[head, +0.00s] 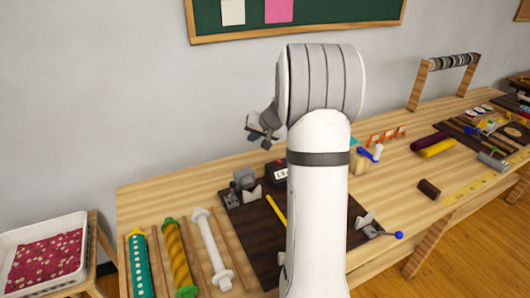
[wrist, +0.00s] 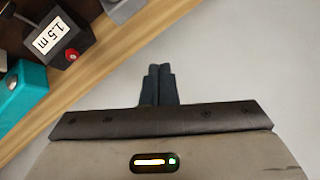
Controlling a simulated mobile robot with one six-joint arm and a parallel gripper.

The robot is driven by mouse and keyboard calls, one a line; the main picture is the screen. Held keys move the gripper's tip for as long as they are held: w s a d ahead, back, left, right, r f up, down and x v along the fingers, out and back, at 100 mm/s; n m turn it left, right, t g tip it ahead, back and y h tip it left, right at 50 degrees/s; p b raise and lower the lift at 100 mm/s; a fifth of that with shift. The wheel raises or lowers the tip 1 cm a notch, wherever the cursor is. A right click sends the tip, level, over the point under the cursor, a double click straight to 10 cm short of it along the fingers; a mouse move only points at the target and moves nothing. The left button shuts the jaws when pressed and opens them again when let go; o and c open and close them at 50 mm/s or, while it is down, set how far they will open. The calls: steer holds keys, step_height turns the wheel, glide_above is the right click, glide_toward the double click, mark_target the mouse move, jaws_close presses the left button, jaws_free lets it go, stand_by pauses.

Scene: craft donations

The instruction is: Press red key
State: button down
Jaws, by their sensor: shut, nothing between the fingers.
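The red key (wrist: 71,54) is a small round button on a dark box (wrist: 62,40) with a white display reading 1.5 m, at the upper left of the wrist view. In the head view the box (head: 279,171) stands near the back edge of the table, partly hidden by my arm. My gripper (head: 262,128) is above the table's back edge, higher than the box. In the wrist view my gripper's fingers (wrist: 158,72) are together and empty, over pale floor or wall, to the right of the key and apart from it.
A teal block (wrist: 22,92) sits beside the box. Grey metal fittings (head: 244,185) stand left of the box on a dark board (head: 256,236). Several fabric rolls (head: 180,258) lie at the table's left. A white tray (head: 46,255) stands farther left. The wall is close behind the table.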

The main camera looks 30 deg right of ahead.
steer(key=w+d+f+m, duration=0.1)
steer(key=w+d+f, duration=0.1)
steer(key=d, duration=0.5)
steer(key=w+d+f+m+t+h, duration=0.1)
steer(key=w+d+f, duration=0.1)
steer(key=d+f, duration=0.2)
steer(key=d, duration=0.2)
steer(key=shift+d+f+m+h+p, duration=0.15)
steer(key=shift+d+m+h+p, duration=0.15)
steer(key=shift+d+m+p, duration=0.1)
steer(key=shift+a, duration=0.1)
step_height(320, 180, down, 8)
steer(key=b, duration=0.5)
steer(key=shift+w, duration=0.1)
steer(key=shift+f+b, duration=0.4)
steer(key=shift+b, duration=0.5)
steer(key=shift+f+b, duration=0.2)
steer(key=shift+b, duration=0.1)
steer(key=shift+f+b, duration=0.25)
steer(key=shift+b, duration=0.35)
